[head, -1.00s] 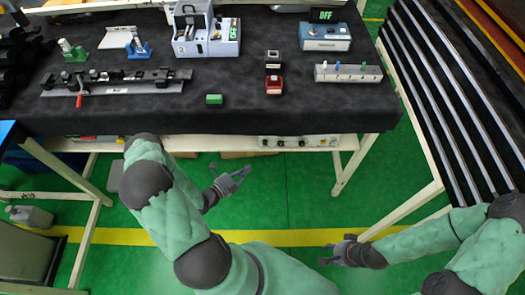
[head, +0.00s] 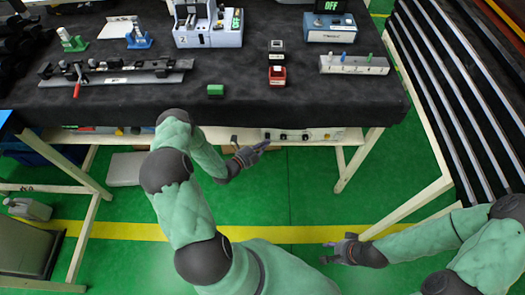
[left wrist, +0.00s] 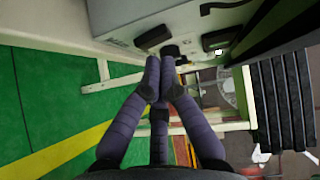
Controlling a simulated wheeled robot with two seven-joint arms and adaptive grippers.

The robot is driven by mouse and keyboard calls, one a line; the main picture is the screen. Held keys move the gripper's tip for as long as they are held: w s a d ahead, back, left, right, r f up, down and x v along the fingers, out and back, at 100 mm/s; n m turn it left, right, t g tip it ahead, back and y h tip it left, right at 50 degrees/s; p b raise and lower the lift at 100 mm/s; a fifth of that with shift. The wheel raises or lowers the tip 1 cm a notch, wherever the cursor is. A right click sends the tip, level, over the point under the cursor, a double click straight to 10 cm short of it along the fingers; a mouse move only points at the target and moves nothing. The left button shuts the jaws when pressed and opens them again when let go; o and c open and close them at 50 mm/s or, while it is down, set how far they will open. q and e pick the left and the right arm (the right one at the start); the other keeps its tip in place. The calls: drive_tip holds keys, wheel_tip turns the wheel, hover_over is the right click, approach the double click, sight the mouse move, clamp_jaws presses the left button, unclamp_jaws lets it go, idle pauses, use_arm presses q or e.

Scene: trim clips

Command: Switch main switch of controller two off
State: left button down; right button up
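A pale control box (head: 303,135) with several dark knobs or switches sits under the front edge of the table. It also shows at the top of the left wrist view (left wrist: 126,14), with black switches on its face. I cannot read which controller it is. My left gripper (head: 262,147) is just in front of this box, below the table edge. Its fingertips are together and empty in the left wrist view (left wrist: 160,72), close to a black switch (left wrist: 171,51); contact cannot be told. My right gripper (head: 326,252) is low over the floor, fingers apart and empty.
The black-topped table (head: 130,112) overhangs the box. Dark rails (head: 455,90) stand right. Green floor is free in front.

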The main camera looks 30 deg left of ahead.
use_arm(q)
drive_tip(key=shift+w+a, duration=0.1)
drive_tip(key=shift+w, duration=0.1)
use_arm(e)
drive_tip(key=shift+f, duration=0.15)
use_arm(q)
drive_tip(key=shift+w+a+f+b, duration=0.2)
drive_tip(key=shift+w+f+b, duration=0.15)
drive_tip(key=shift+b, duration=0.3)
use_arm(e)
drive_tip(key=shift+f, duration=0.55)
